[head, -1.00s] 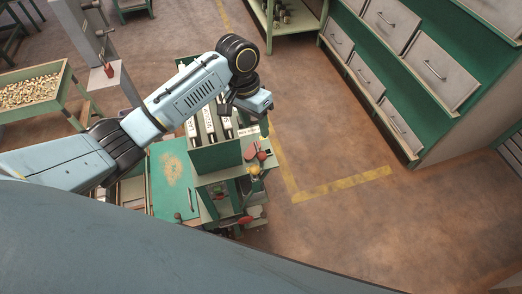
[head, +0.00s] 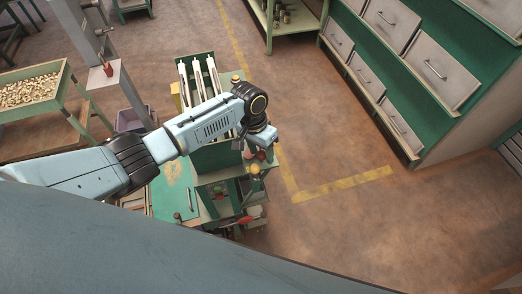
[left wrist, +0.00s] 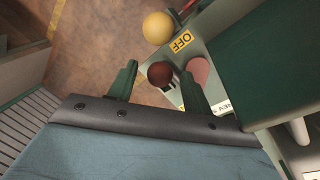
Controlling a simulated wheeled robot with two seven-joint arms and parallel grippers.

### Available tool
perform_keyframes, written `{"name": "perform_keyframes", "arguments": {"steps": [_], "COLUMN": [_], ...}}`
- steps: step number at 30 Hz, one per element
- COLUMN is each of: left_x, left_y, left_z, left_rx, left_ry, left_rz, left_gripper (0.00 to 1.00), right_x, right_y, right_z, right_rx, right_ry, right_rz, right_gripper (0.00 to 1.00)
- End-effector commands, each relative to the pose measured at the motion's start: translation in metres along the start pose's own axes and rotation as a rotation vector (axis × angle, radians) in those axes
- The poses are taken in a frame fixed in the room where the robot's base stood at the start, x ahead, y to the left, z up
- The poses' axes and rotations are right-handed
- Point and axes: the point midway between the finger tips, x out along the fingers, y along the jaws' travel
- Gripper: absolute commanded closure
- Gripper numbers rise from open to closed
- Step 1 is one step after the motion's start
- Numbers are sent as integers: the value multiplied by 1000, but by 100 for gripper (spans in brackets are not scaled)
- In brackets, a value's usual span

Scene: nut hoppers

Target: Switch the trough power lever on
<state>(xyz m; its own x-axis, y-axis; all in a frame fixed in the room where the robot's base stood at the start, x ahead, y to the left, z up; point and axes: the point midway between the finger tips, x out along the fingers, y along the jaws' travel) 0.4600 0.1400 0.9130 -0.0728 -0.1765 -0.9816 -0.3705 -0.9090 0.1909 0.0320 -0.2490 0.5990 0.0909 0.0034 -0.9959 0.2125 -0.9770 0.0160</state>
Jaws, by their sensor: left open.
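A dark red ball knob (left wrist: 160,73), which looks like the end of the power lever, shows in the left wrist view beside a yellow OFF label (left wrist: 181,41). Its shaft is mostly hidden. My left gripper (left wrist: 158,82) is open, with one finger on each side of the knob in that view; I cannot tell whether they touch it. In the head view my left gripper (head: 268,143) is over the right edge of the green trough station (head: 215,158), and it partly hides the knobs there. My right gripper is not in view.
White troughs (head: 200,75) stand behind my arm. A bin of parts (head: 30,92) is at left. The floor at right is clear.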

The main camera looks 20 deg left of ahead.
Motion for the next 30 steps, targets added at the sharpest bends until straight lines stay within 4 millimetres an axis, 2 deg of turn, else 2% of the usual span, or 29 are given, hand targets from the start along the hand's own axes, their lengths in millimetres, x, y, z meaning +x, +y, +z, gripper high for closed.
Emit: {"name": "perform_keyframes", "arguments": {"steps": [8, 20, 30], "left_x": [2, 2, 0], "left_y": [0, 0, -4], "left_z": [0, 0, -3], "left_rx": [1, 0, -30], "left_ry": [0, 0, 6], "left_rz": [0, 0, 0], "left_gripper": [50, 100, 100], "right_x": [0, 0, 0], "right_y": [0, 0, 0], "right_z": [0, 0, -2], "right_rx": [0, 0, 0], "right_ry": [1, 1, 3], "right_rz": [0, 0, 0], "right_gripper": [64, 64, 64]}}
